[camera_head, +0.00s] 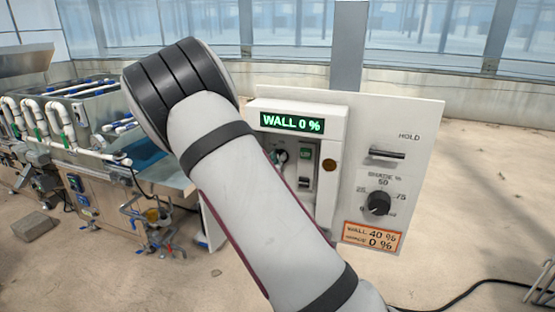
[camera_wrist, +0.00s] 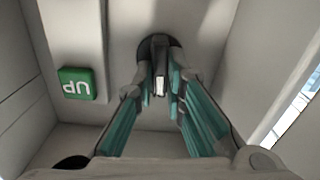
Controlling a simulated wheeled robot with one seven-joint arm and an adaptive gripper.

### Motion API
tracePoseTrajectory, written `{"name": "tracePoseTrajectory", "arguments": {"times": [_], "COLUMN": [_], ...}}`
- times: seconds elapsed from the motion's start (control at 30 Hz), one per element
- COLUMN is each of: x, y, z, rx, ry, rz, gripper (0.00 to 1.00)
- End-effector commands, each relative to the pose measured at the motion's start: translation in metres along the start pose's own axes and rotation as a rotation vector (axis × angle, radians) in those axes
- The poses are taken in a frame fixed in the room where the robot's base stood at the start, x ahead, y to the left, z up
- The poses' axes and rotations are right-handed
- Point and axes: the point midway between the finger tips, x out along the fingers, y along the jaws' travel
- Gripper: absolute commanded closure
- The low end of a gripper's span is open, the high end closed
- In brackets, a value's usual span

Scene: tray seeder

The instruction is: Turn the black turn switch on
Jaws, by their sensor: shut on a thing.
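The black turn switch (camera_wrist: 159,48) is in the upper middle of the wrist view, on a pale panel, with a white mark on the end of its handle. My gripper (camera_wrist: 160,92) is shut on its handle, with teal-lined fingers on both sides. In the head view, a small part of the switch (camera_head: 282,156) shows in the recess left of the green UP label. My arm hides most of my gripper there. The display (camera_head: 292,123) above reads WALL 0 %.
The green UP label (camera_wrist: 76,84) is close beside the switch. A small rocker (camera_head: 304,183) sits below the label in the head view. The panel also bears a HOLD lever (camera_head: 387,153), a shade dial (camera_head: 378,203) and an orange card (camera_head: 372,237). Piped machinery (camera_head: 90,150) stands left.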

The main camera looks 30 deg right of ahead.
Motion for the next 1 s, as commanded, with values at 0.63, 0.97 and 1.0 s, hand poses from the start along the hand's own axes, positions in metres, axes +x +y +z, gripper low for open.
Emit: {"name": "tracePoseTrajectory", "arguments": {"times": [0.63, 0.97, 1.0], "x": [0.0001, 0.0000, 0.0000], "y": [0.0006, 0.0008, 0.0008], "z": [-0.0012, -0.0010, -0.0009], "rx": [0.127, 0.125, 0.125], "ry": [0.003, 0.002, 0.002], "rz": [-0.001, 0.000, 0.000], "gripper": [1.00, 0.68, 0.68]}}
